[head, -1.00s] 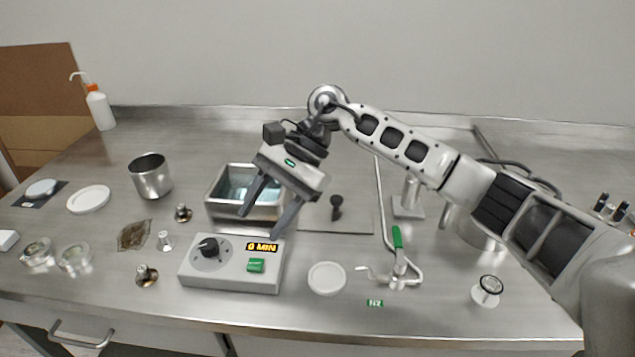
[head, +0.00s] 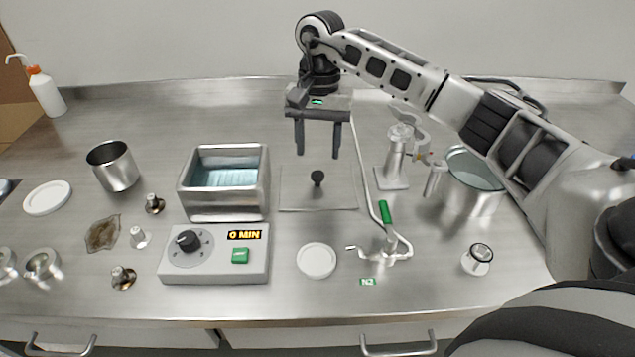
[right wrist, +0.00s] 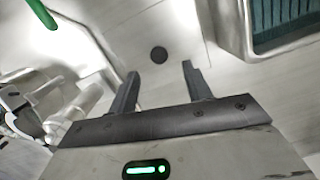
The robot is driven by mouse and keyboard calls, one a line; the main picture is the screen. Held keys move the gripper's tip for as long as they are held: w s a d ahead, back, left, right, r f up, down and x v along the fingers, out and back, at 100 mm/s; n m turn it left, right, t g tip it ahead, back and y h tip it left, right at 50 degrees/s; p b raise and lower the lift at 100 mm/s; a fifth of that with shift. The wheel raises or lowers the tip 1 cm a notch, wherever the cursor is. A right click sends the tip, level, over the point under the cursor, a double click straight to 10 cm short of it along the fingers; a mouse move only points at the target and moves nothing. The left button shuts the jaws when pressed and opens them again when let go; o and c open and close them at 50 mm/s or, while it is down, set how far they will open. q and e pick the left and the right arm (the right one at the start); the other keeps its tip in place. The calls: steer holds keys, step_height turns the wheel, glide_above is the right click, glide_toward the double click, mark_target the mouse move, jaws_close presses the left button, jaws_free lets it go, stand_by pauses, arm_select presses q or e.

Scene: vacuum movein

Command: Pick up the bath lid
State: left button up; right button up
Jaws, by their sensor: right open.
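The bath lid (head: 292,197) is a flat, thin metal plate with a black knob (head: 317,177) standing in its middle. It lies on the bench just right of the open metal bath (head: 224,205). My right gripper (head: 318,156) is open and empty, pointing down above the lid, with its fingers on either side of the knob's line. In the right wrist view the knob (right wrist: 159,54) shows as a dark disc just beyond and between the fingertips (right wrist: 158,82). The fingers appear apart from the knob. My left gripper is not in view.
A control box (head: 213,258) reading 0 MIN stands in front of the bath. A green-handled valve and tube (head: 385,212) stand right of the lid, with a glass-topped stand (head: 394,160) and a metal pot (head: 470,190) beyond. A white disc (head: 316,261) lies in front.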

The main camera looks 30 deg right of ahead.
mark_target(318, 173)
steer(key=shift+s+a+f+p, duration=0.15)
steer(key=shift+f+p, duration=0.1)
steer(key=shift+f, duration=0.65)
steer(key=shift+s+a+f+p, duration=0.1)
steer(key=shift+f+p, duration=0.1)
steer(key=shift+f, duration=0.75)
steer(key=shift+s+a+f+p, duration=0.15)
steer(key=shift+f+p, duration=0.1)
steer(key=shift+f, duration=0.65)
steer(key=shift+d, duration=0.1)
jaws_close()
